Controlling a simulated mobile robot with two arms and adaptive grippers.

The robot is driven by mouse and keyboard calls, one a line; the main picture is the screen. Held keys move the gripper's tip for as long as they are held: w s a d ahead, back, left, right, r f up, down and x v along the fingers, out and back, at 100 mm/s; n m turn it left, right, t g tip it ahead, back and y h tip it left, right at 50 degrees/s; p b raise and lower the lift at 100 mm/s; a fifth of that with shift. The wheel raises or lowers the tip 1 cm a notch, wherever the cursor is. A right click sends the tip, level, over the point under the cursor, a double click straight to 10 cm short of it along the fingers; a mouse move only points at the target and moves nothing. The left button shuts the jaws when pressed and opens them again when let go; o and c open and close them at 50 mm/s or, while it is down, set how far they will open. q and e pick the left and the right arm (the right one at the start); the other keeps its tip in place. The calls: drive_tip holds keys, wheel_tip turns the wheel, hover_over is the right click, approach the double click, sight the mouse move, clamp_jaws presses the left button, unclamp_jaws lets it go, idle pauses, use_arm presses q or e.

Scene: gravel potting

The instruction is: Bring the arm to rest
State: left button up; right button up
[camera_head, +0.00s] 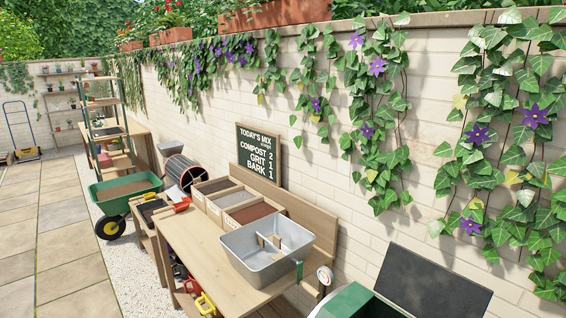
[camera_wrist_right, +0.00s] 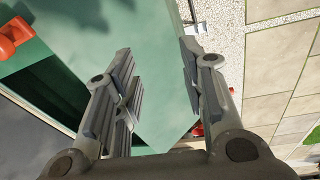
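My right gripper (camera_wrist_right: 157,58) shows in the right wrist view with its two fingers apart. No object is between the fingertips; a pale green surface (camera_wrist_right: 158,110) lies behind the gap. Neither arm shows in the head view, and my left gripper is in no frame. How far the right gripper is from the green surface cannot be told.
In the head view a wooden bench (camera_head: 190,250) carries a grey metal tub (camera_head: 262,278) and divided wooden bins. A chalkboard (camera_head: 258,154) stands behind. A green wheelbarrow (camera_head: 103,195) is at left. A green container with dark lid (camera_head: 433,284) is at front right. Paving (camera_head: 60,240) is clear.

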drive_tip(key=s+a+r+m+t, duration=0.1)
drive_tip(key=s+a+r+m, duration=0.15)
drive_tip(key=s, duration=0.75)
drive_tip(key=s+a+r+m, duration=0.1)
drive_tip(key=s+a+m, duration=0.15)
drive_tip(key=s, duration=0.65)
wheel_tip(320, 180, down, 32)
drive_tip(key=s+g+b, duration=0.1)
drive_tip(key=b, duration=0.7)
drive_tip(key=s+d+f+b, duration=0.1)
drive_tip(key=s+f+b, duration=0.2)
drive_tip(key=s+f, duration=0.5)
drive_tip(key=s+d+f+n+g+b, duration=0.1)
drive_tip(key=s+f+b, duration=0.2)
drive_tip(key=s+f, duration=0.6)
wheel_tip(320, 180, down, 7)
drive_tip(key=shift+s+d+r, duration=0.1)
drive_tip(key=shift+s+d, duration=0.1)
drive_tip(key=shift+d, duration=0.1)
